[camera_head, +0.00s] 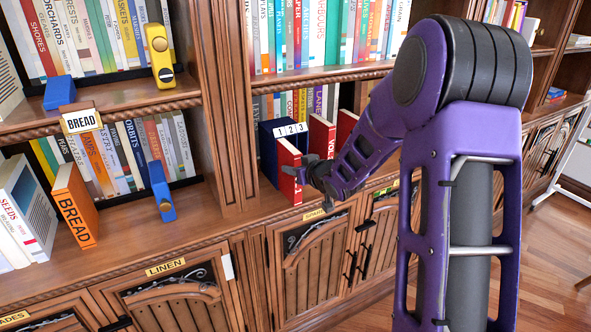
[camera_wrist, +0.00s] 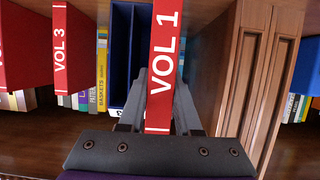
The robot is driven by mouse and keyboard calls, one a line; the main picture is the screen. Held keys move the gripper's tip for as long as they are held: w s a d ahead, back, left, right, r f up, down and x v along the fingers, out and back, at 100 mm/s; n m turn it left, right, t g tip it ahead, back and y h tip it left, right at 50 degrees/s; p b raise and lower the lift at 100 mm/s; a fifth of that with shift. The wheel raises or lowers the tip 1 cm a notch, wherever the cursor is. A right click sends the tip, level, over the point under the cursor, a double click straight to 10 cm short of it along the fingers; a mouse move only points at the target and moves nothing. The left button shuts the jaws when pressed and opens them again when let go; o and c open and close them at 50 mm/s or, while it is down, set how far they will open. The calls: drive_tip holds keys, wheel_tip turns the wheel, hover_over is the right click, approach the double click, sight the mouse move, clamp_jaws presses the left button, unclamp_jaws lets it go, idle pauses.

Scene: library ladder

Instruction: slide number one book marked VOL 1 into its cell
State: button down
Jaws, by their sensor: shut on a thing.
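The red VOL 1 book (camera_head: 289,172) stands upright at the front of the middle lower shelf, below the number 1 of the blue slipcase's label. In the wrist view its spine (camera_wrist: 165,60) lies between my fingers. My gripper (camera_head: 304,176) is shut on this book near one end of the spine; the fingers also show in the wrist view (camera_wrist: 160,105). The blue slipcase (camera_head: 267,150), labelled 1, 2, 3, is behind the book. Its other cells (camera_wrist: 124,55) look empty in the wrist view. The book hides cell 1, so how deep it sits cannot be told.
A red VOL 3 book (camera_wrist: 73,60) and another red book (camera_head: 346,124) stand on the same shelf, beside the case. A wooden upright (camera_wrist: 255,75) is close to VOL 1 on the other side. The shelf front (camera_head: 252,222) is bare.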

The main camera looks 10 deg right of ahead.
drive_tip(key=shift+w+a, duration=0.25)
drive_tip(key=shift+w, duration=0.45)
drive_tip(key=shift+w+a, duration=0.25)
drive_tip(key=shift+w, duration=0.45)
drive_tip(key=shift+w+a, duration=0.25)
drive_tip(key=shift+w, duration=0.45)
drive_tip(key=c, duration=0.5)
unclamp_jaws()
drive_tip(key=p, duration=0.3)
approach(286, 160)
drive_tip(key=s, duration=0.1)
drive_tip(key=s+d+r, duration=0.1)
drive_tip(key=s+d, duration=0.1)
drive_tip(key=s, duration=0.1)
drive_tip(key=shift+d+r, duration=0.15)
drive_tip(key=shift+d, duration=0.1)
